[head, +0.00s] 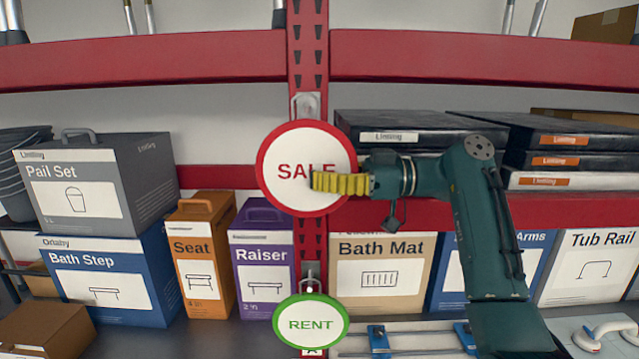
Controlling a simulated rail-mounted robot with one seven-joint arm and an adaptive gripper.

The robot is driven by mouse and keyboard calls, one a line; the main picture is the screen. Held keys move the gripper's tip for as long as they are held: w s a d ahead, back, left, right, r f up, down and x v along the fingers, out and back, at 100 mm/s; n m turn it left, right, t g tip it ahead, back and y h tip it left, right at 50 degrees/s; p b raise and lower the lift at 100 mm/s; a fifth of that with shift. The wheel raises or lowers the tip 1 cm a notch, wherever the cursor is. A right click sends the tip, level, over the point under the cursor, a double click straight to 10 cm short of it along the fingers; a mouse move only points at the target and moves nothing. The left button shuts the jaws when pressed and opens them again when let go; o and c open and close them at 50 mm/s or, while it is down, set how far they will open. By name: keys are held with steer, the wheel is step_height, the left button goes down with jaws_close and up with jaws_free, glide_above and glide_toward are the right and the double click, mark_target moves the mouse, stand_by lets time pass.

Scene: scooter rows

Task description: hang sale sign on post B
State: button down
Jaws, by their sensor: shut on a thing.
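The sale sign (284,158) is a round white disc with a red rim and red "SALE" lettering. It faces me in front of the red slotted post (307,62). My gripper (316,183) reaches in from the right, its yellow fingers shut on the sign and covering part of its lettering. A metal hook plate (309,105) is on the post just above the sign. I cannot tell whether the sign hangs from it. A small label (313,352) low on this post seems to read "A". No post marked B can be made out.
A green-rimmed RENT sign (310,322) hangs lower on the same post. Boxes fill the shelves on both sides, including Raiser (264,275) at left and Bath Mat (380,300) at right. Red beams (480,55) cross the upper view.

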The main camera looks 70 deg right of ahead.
steer(key=shift+s+a+f+b, duration=0.15)
steer(key=shift+a+b, duration=0.25)
steer(key=shift+b, duration=0.6)
steer(key=a+b, duration=0.1)
steer(key=b, duration=0.1)
steer(key=s+a+b, duration=0.1)
steer(key=b, duration=0.1)
steer(key=shift+s+a+r, duration=0.1)
steer(key=shift+a+r, duration=0.1)
steer(key=shift+a, duration=0.1)
steer(key=a+b, duration=0.1)
steer(key=b, duration=0.1)
steer(key=s+a+b, duration=0.1)
steer(key=a, duration=0.1)
steer(key=s+a+r+b, duration=0.1)
steer(key=a+b, duration=0.1)
steer(key=shift+s+a+b, duration=0.15)
steer(key=shift+s+b, duration=0.05)
steer(key=shift+b, duration=0.1)
stand_by(0.4)
